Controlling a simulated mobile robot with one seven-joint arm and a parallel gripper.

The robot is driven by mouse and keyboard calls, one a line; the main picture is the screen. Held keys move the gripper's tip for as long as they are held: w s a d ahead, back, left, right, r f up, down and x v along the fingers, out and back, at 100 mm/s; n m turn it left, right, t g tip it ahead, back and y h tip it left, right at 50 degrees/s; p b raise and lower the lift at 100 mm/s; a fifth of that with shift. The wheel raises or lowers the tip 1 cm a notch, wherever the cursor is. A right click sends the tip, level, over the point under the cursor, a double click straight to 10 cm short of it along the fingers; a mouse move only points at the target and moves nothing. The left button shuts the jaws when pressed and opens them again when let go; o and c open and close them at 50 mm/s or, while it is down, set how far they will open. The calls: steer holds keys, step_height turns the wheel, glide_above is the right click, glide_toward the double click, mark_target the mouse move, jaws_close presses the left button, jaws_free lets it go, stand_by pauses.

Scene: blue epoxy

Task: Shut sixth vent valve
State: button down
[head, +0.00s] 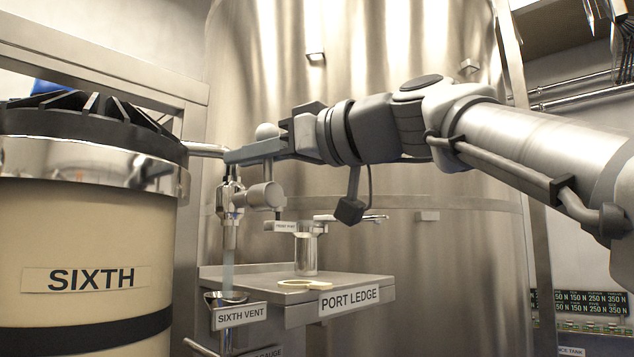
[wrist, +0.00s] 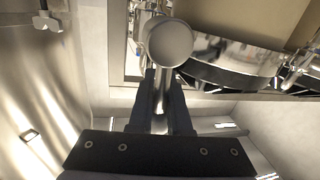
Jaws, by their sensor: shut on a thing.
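The sixth vent valve (head: 230,196) is a metal fitting on an upright pipe, with a side cylinder. Its "SIXTH VENT" label (head: 240,316) is below. My gripper (head: 234,155) is shut above the valve body, on what looks like its lever. A round grey ball (head: 267,130) shows just above the fingers. In the wrist view the two dark fingers (wrist: 163,85) close around a narrow grey stem, partly hidden by a round grey end (wrist: 170,42) of the valve. A pale bluish column (head: 228,265) hangs under the valve over a small cup.
The cream tank marked "SIXTH" (head: 90,280) stands close on the left. The port ledge (head: 350,281) holds a clear glass (head: 305,255) and a pale ring (head: 303,284). A large steel vessel (head: 440,260) stands behind my arm.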

steer(key=n+b, duration=0.1)
steer(key=s+a+n+b, duration=0.1)
steer(key=n, duration=0.1)
steer(key=s+n+h+b, duration=0.1)
steer(key=shift+a+f+n, duration=0.2)
steer(key=shift+f+n, duration=0.05)
steer(key=shift+n, duration=0.15)
steer(key=shift+s+a+f+n+t+h+b, duration=0.35)
steer(key=shift+f+n+b, duration=0.6)
steer(key=shift+n, duration=0.7)
steer(key=shift+s+a+f+n+t+h+b, duration=0.2)
steer(key=shift+f+n+h+b, duration=0.25)
steer(key=shift+f+n+b, duration=0.9)
steer(key=shift+s+a+f+n+t+h+b, duration=0.3)
steer(key=shift+n+b, duration=0.45)
steer(key=shift+n, duration=1.25)
steer(key=shift+d, duration=0.1)
steer(key=c, duration=0.9)
jaws_free()
steer(key=shift+o, duration=0.2)
steer(key=shift+f, duration=0.1)
steer(key=shift+d, duration=0.1)
